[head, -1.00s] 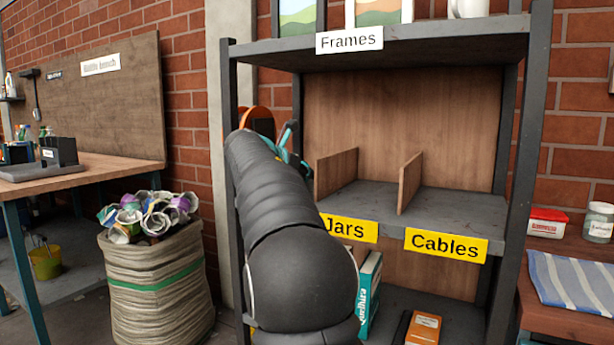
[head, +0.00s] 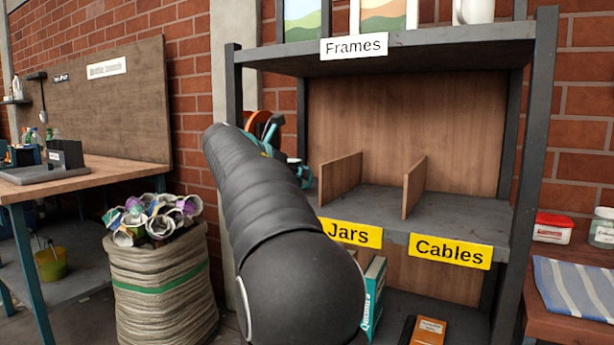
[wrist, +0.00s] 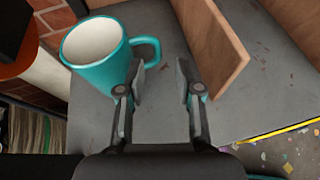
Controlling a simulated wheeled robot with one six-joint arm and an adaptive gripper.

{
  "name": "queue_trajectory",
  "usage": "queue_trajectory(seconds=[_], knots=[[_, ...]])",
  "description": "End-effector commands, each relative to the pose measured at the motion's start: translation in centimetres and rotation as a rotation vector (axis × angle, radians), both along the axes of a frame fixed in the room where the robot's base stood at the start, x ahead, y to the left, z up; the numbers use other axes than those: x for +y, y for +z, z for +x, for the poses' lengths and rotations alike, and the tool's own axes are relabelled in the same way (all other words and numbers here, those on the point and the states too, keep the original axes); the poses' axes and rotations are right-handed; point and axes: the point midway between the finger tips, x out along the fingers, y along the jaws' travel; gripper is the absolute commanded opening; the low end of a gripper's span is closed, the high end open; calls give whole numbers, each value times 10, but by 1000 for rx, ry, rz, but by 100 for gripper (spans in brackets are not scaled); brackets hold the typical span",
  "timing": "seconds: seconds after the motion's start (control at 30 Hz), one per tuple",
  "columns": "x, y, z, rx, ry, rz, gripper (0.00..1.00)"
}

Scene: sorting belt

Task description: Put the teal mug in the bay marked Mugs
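The teal mug (wrist: 98,58) stands upright on a grey shelf board in the wrist view, with its white inside showing and its handle pointing right. My gripper (wrist: 161,80) is open and empty; its left finger is close beside the handle, and I cannot tell whether they touch. A wooden divider (wrist: 222,50) rises to the right of my gripper. No label reading Mugs is visible.
The rack carries labels Frames (head: 354,46), Jars (head: 350,233) and Cables (head: 450,251). The Jars and Cables bays look empty. Books (head: 374,290) stand on the lower shelf. A sack (head: 160,290) stands left of the rack, and an orange round object (head: 258,121) shows behind its left post.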

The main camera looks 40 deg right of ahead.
Motion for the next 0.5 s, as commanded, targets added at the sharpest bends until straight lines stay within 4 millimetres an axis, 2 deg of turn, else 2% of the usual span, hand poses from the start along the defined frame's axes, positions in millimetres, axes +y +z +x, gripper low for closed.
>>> queue_trajectory(seconds=[0.03, 0.2, 0.33, 0.5], knots=[[10, 5, -2, 0, 3, 0, 35], [33, 15, -7, 0, 2, -1, 35], [44, 19, -9, 0, 1, -1, 35], [49, 21, -11, 0, -1, 0, 35]])
